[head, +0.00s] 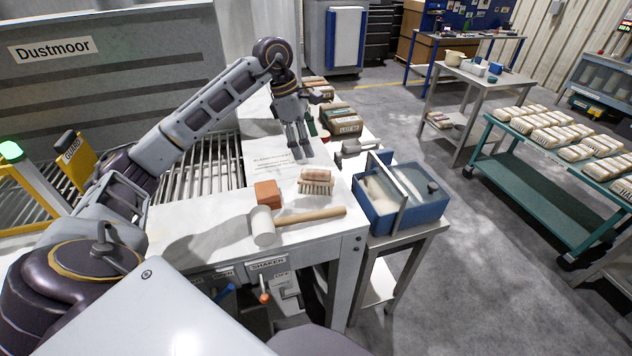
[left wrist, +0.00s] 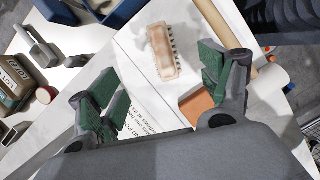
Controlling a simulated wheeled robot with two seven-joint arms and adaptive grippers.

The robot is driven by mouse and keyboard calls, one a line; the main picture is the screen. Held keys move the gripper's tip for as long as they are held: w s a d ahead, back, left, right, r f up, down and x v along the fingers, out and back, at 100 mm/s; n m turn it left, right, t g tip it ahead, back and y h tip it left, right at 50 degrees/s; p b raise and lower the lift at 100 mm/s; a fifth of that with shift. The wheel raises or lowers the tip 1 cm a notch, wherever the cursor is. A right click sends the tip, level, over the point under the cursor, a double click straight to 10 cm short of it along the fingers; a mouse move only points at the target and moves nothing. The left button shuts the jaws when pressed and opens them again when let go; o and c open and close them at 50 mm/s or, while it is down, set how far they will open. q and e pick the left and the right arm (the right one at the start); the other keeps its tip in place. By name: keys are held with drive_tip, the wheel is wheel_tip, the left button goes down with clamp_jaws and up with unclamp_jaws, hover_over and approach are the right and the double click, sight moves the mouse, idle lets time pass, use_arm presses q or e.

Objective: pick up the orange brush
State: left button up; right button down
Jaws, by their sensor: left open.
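The orange brush (head: 316,177), with a pale orange-brown back and light bristles, lies on the white worktop (head: 215,229) near its right edge. In the left wrist view the brush (left wrist: 162,52) shows beyond and between the fingertips, with its bristles toward the right. My left gripper (head: 302,153) is open and empty above the table, just behind and left of the brush, pointing down. Its green-padded fingers (left wrist: 160,85) stand wide apart and do not touch the brush. My right gripper is not in either view.
An orange block (head: 268,194) and a wooden-handled mallet (head: 300,222) lie in front of the brush. A blue tub (head: 405,212) stands right of the table. A printed sheet (head: 272,165) lies under the gripper. A brown packed sack (head: 341,121) sits behind.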

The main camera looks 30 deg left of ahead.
sight(320, 181)
use_arm(q)
drive_tip(key=shift+p+x, duration=0.45)
drive_tip(key=shift+x, duration=3.9)
drive_tip(key=shift+d+f, duration=0.1)
drive_tip(key=shift+p+x, duration=0.6)
drive_tip(key=shift+x, duration=1.9)
drive_tip(key=shift+s, duration=0.25)
drive_tip(key=c, duration=1.2)
drive_tip(key=shift+c, duration=0.3)
